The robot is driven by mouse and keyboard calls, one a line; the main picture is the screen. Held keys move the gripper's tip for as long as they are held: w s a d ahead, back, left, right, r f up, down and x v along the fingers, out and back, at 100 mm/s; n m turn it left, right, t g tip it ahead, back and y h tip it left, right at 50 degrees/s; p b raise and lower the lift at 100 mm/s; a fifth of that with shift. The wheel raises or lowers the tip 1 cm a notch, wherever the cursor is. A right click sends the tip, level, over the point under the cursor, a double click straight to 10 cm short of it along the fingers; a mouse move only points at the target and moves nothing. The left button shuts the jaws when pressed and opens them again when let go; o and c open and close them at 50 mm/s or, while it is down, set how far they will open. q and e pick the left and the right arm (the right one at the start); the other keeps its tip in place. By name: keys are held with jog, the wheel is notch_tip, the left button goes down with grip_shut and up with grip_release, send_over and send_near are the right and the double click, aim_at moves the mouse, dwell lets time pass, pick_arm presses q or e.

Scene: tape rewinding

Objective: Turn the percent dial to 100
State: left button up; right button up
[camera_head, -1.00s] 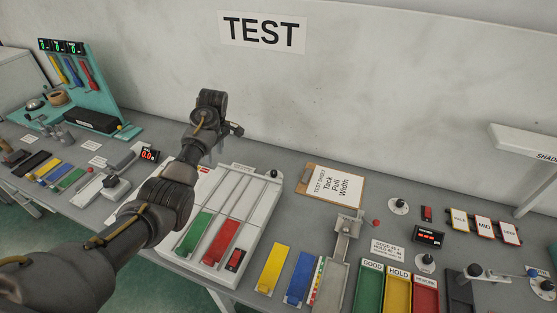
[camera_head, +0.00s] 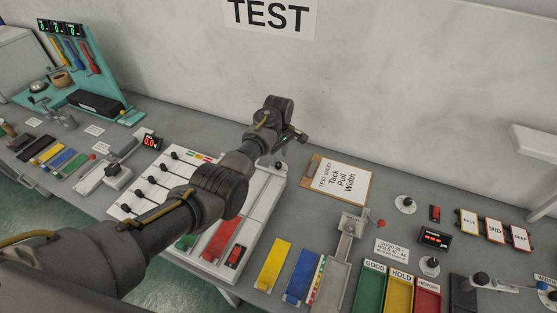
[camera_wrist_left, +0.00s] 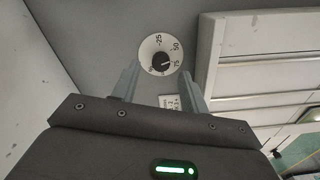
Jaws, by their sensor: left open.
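The percent dial (camera_wrist_left: 158,46) is a round white plate with 25, 50 and 75 readable and a dark knob (camera_wrist_left: 160,60) at its centre. The knob's exact setting is too small to read. My left gripper (camera_wrist_left: 159,72) is open, with its fingers on either side of the dial in the wrist view and nothing between them that it grips. In the head view, my left gripper (camera_head: 297,136) is above the back of the bench near the wall. My arm appears to hide the dial there. My right gripper is not in view.
A white slotted board (camera_head: 262,205) lies below my left arm; its edge also shows in the wrist view (camera_wrist_left: 205,60). A clipboard (camera_head: 340,187) lies to the right. Another round dial (camera_head: 405,204) and several coloured trays stand farther right. A small label (camera_wrist_left: 169,101) lies beside the dial.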

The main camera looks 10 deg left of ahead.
aim_at(278, 163)
pick_arm(q)
notch_tip(278, 163, down, 2)
jog(key=shift+s+a+f, duration=0.1)
jog(key=shift+f, duration=0.7)
jog(key=shift+c, duration=0.6)
grip_shut()
